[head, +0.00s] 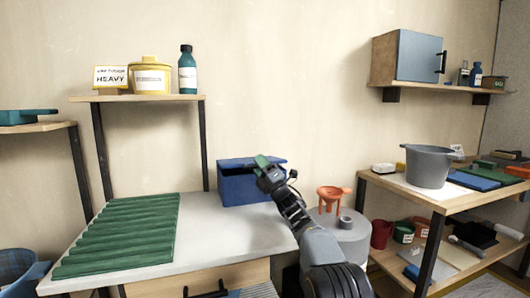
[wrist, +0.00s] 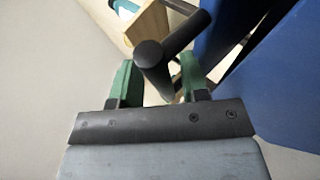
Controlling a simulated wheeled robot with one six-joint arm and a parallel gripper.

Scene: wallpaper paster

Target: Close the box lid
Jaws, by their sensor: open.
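The blue box (head: 238,190) stands at the back right of the pale worktop, below the wall. Its lid (head: 235,163) shows as a blue panel along the top; its exact angle is hard to tell. My gripper (head: 264,160) is at the box's upper right part, with a green fingertip over the lid and hiding part of it. In the wrist view my gripper (wrist: 157,85) has its two green fingers apart. A dark T-shaped bar (wrist: 165,55), looking like a handle, shows between and beyond them. Blue panels (wrist: 290,70) fill the right side; contact is unclear.
A green ribbed panel (head: 120,235) covers the worktop's left half. A shelf (head: 140,98) with a yellow pot and bottle is above left. The worktop (head: 215,230) middle is clear.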

